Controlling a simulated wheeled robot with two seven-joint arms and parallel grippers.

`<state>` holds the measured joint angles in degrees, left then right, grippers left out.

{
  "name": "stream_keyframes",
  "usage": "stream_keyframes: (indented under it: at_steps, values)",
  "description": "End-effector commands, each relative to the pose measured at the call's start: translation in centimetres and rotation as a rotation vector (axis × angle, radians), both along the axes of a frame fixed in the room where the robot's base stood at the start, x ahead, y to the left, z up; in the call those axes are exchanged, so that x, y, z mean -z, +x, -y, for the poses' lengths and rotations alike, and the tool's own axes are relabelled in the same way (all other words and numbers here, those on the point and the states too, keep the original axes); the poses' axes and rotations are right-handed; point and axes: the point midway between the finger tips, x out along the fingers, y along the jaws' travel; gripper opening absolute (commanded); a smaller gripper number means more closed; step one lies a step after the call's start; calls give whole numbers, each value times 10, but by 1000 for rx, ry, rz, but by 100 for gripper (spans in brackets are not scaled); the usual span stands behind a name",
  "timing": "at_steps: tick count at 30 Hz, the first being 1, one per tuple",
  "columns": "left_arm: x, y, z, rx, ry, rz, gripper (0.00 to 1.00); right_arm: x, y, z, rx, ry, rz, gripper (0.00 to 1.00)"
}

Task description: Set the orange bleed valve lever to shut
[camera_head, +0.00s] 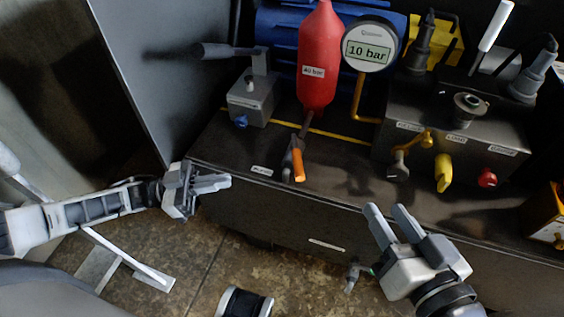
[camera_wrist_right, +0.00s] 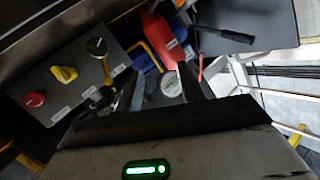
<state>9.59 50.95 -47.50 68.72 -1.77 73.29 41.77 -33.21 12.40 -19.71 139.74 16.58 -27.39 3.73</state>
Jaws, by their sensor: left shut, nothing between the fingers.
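The orange bleed valve lever (camera_head: 298,165) is on the front part of the dark bench top, below the red cylinder (camera_head: 320,60). Its orange grip points towards the bench's front edge, slightly right. A small label (camera_head: 262,170) lies to its left; its print is too small to read surely. My left gripper (camera_head: 230,182) is shut and empty, left of the lever and apart from it, near the front edge. My right gripper (camera_head: 385,207) is open and empty, lower right of the lever and apart from it. Its two fingers also show in the right wrist view (camera_wrist_right: 160,84).
A round gauge (camera_head: 370,45) reads 10 bar. A grey control box (camera_head: 455,115) at the right carries a yellow knob (camera_head: 444,173) and a red knob (camera_head: 487,178). A grey box with a handle (camera_head: 252,97) stands left of the cylinder. Bench top around the lever is mostly clear.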

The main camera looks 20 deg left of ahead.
Motion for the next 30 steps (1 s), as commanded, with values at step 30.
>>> stream_keyframes:
  at_steps: [30]
  values:
    - [-26, 47, 118, -2, -2, 3, 0, -1, 0, -3, -5, 54, 4, 39]
